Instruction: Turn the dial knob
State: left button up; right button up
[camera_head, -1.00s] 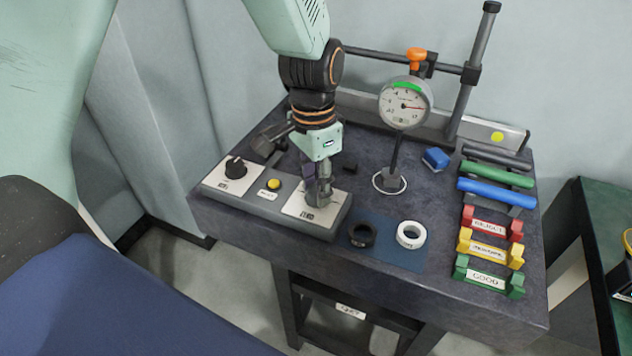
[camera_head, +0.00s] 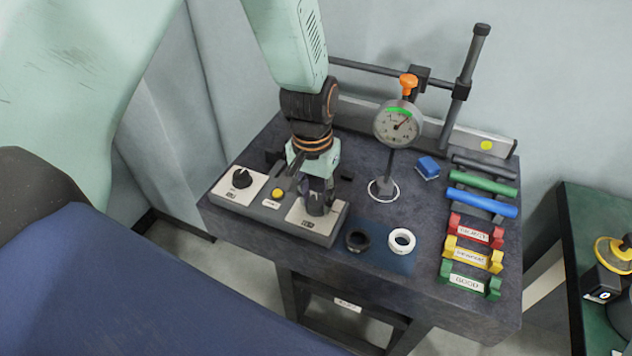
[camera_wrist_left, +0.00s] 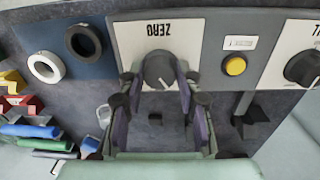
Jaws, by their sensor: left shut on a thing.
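The control box (camera_head: 262,213) sits at the front left of the dark table, with a dial knob at each end and a yellow button (camera_head: 278,193) between. My left gripper (camera_head: 318,208) points down over the right-hand plate. In the left wrist view, its fingers (camera_wrist_left: 160,88) are shut on the grey knob (camera_wrist_left: 160,66) of the plate marked ZERO, one on each side. In the head view the fingers mostly hide this knob. The other black knob (camera_head: 241,178) stands free at the left. A round dial gauge (camera_head: 398,124) with a green band stands behind. My right gripper is out of view.
A black ring (camera_head: 357,241) and a white ring (camera_head: 402,240) lie on a blue mat (camera_head: 392,263) right of the box. Red, yellow and green labelled holders (camera_head: 470,284) line the table's right side. The gauge's stand and post (camera_head: 463,90) rise at the back.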

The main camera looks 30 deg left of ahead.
aim_at(313, 201)
pick_arm(q)
jog(key=shift+s+n+p, duration=0.1)
jog(key=shift+n+p, duration=1.55)
jog(key=shift+n, duration=0.35)
jog(key=o, duration=1.1)
jog(key=shift+o, duration=0.2)
notch_tip(313, 201, up, 12)
jog(key=shift+a, duration=0.2)
